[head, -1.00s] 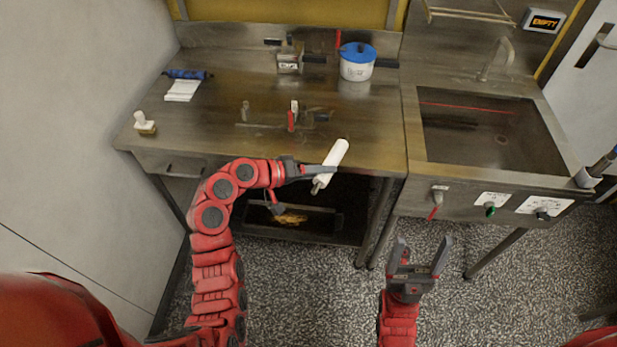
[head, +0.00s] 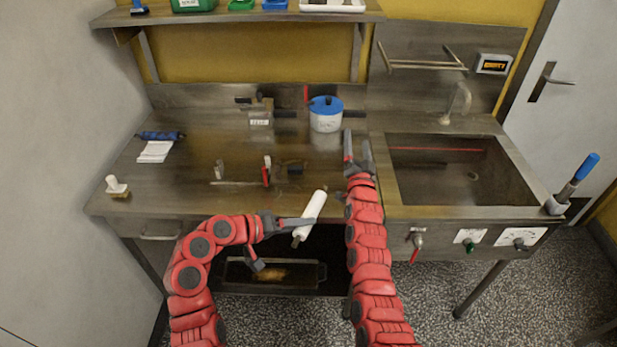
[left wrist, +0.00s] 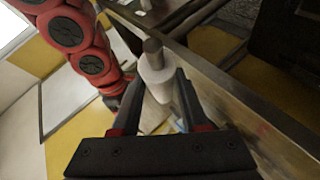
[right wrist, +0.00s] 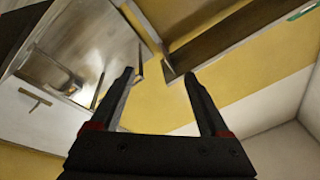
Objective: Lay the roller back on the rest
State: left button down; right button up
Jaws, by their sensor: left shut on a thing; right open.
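The white roller (head: 312,207), with a grey end stub, is tilted in my left gripper (head: 304,221) at the table's front edge. In the left wrist view the roller (left wrist: 158,85) sits between the two fingers, its stub pointing away. Two small upright posts stand on the table, a grey one (head: 219,170) and one with a red handle (head: 266,172); they may be the rest, but I cannot tell for sure. My right gripper (head: 358,150) is open and empty over the table's right part, left of the sink. It also shows empty in the right wrist view (right wrist: 160,78).
A blue-lidded white pot (head: 326,118) and a small metal block (head: 260,117) stand at the table's back. A blue roll with white sheet (head: 155,150) and a white-handled brush (head: 116,187) lie left. The sink (head: 455,172) is right. A shelf (head: 240,16) hangs above.

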jog(key=w+a+n+g+y, duration=0.2)
jog(key=w+a+g+y, duration=0.35)
jog(key=a, duration=0.45)
jog(key=s+a+g+y, duration=0.1)
jog(key=a+g, duration=0.3)
jog(key=a, duration=0.2)
notch_tip(320, 180, up, 2)
jog(key=n+g+h, duration=0.2)
jog(key=g+h, duration=0.4)
jog(key=g, duration=0.5)
send_over(309, 211)
notch_tip(309, 211, down, 11)
jog(key=shift+w+r, duration=0.1)
jog(key=shift+r, duration=0.05)
